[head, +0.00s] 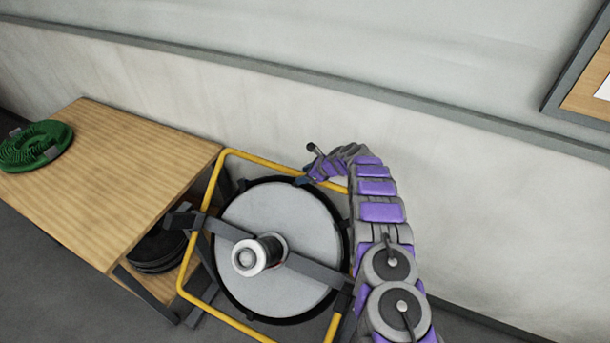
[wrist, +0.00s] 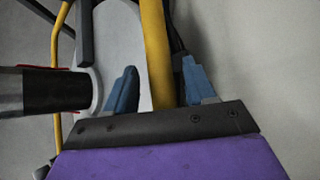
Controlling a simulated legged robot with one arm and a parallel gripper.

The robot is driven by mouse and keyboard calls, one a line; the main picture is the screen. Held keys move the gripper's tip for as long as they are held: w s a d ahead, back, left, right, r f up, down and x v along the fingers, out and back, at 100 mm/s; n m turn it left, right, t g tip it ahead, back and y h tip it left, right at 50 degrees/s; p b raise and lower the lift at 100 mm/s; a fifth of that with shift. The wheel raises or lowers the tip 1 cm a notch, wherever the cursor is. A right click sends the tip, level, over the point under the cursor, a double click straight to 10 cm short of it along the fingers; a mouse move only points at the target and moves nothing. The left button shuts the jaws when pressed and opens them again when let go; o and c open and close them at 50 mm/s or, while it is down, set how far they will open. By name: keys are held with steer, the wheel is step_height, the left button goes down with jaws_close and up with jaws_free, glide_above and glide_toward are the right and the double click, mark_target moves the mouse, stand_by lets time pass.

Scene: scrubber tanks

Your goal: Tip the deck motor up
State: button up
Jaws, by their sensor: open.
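The deck motor (head: 261,254) is a short cylinder with a dark body and pale cap, set at the centre of a round grey disc (head: 280,215). It also shows at the left of the wrist view (wrist: 50,90). A yellow tubular frame (head: 205,217) surrounds the disc. My gripper (head: 314,170) is at the frame's far top edge. In the wrist view, my gripper (wrist: 158,85) is open, with its two blue fingers on either side of the yellow tube (wrist: 157,50). I cannot tell whether they touch it.
A wooden table (head: 120,170) stands left of the frame, with a coiled green hose (head: 36,145) on it. Black discs (head: 158,250) lie beneath the table. A pale wall (head: 480,210) rises close behind and to the right. A framed board (head: 585,90) hangs there.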

stand_by(0.3)
jaws_close()
stand_by(0.4)
